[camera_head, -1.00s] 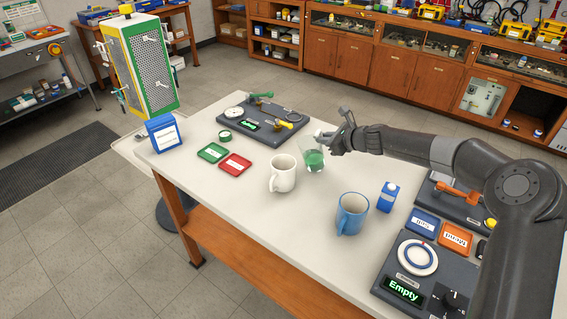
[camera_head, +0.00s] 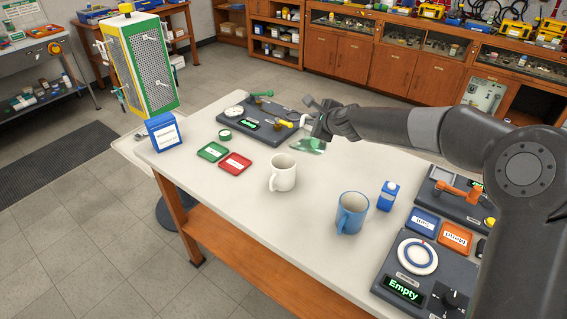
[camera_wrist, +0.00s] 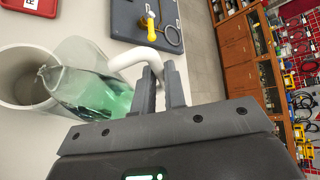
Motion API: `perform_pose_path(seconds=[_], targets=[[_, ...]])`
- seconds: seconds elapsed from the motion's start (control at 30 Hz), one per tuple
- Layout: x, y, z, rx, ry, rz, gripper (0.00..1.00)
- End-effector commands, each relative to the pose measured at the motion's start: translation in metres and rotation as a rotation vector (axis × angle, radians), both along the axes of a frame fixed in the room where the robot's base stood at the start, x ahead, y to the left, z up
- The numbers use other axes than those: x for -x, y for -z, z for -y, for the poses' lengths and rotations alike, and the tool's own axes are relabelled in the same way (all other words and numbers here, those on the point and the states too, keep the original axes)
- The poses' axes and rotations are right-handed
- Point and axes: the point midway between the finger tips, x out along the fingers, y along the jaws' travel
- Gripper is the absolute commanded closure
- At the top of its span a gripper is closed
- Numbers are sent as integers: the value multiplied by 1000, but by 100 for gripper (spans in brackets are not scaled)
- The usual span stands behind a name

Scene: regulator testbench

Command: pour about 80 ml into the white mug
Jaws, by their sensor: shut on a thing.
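My gripper (camera_head: 322,124) is shut on the white handle of a clear jug (camera_head: 311,146) and holds it above the table. The jug is tilted, with its lip toward the white mug (camera_head: 283,172). In the wrist view, my gripper's fingers (camera_wrist: 161,88) close on the handle. There the jug (camera_wrist: 95,85) holds green liquid, and its lip overlaps the opening of the white mug (camera_wrist: 22,78). The mug stands upright on the table. I cannot tell whether any liquid is leaving the lip or is in the mug.
A blue mug (camera_head: 351,213) and a blue-and-white carton (camera_head: 388,195) stand to the right on the white table (camera_head: 235,208). Green (camera_head: 212,152) and red (camera_head: 235,163) trays lie left of the white mug. A dark panel with valves (camera_head: 238,130) lies behind.

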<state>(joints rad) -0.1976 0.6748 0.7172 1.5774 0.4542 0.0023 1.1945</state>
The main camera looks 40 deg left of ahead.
Motion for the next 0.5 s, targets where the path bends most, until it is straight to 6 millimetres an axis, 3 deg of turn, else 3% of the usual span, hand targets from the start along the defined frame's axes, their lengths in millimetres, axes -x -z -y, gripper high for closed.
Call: perform_pose_path(seconds=[0.5], targets=[[7,-2,-3,48,-2,113,100]])
